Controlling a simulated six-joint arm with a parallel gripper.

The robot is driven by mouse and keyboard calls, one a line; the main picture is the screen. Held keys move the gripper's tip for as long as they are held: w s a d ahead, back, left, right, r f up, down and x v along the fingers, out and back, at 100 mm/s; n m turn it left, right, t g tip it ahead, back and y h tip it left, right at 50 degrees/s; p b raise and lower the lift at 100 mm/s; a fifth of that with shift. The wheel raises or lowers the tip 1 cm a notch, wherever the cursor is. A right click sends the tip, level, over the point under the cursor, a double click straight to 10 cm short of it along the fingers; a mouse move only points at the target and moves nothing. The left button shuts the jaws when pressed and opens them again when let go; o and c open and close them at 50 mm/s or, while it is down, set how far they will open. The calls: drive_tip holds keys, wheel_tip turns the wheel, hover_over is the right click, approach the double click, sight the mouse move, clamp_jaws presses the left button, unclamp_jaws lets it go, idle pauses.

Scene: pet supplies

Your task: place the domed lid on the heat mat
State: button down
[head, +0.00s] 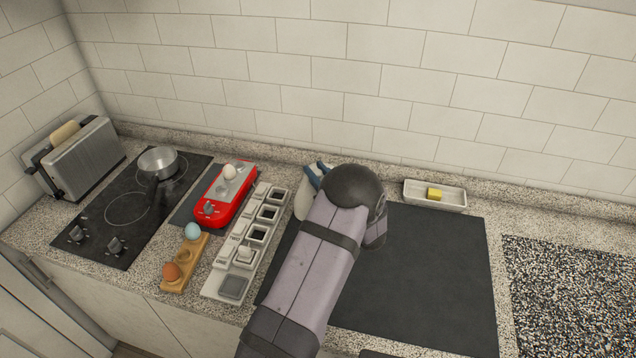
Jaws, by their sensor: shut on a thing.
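My gripper (316,174) shows only as a bit of blue at the far end of my arm, left of the dark round wrist; the wrist covers most of it. A pale rounded thing (302,205) shows just below the blue parts. It appears to be the domed lid in my jaws, but it is mostly hidden and I cannot see the contact. A large flat dark mat (430,270), which looks like the heat mat, lies on the counter under and right of my arm. Its visible part is bare.
Left of my arm are a pale compartment tray (217,285), a wooden egg holder (183,256) and a red device (210,209) with an egg on top. A hob (118,235) with a pot (158,160) and a toaster (85,155) stand farther left. A white dish (455,201) sits behind the mat.

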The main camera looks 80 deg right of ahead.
drive_tip(key=shift+f+p, duration=0.7)
drive_tip(key=shift+f, duration=1.35)
drive_tip(key=shift+f+b, duration=0.65)
drive_tip(key=shift+b, duration=0.1)
drive_tip(key=c, duration=1.5)
unclamp_jaws()
drive_tip(key=shift+r, duration=0.15)
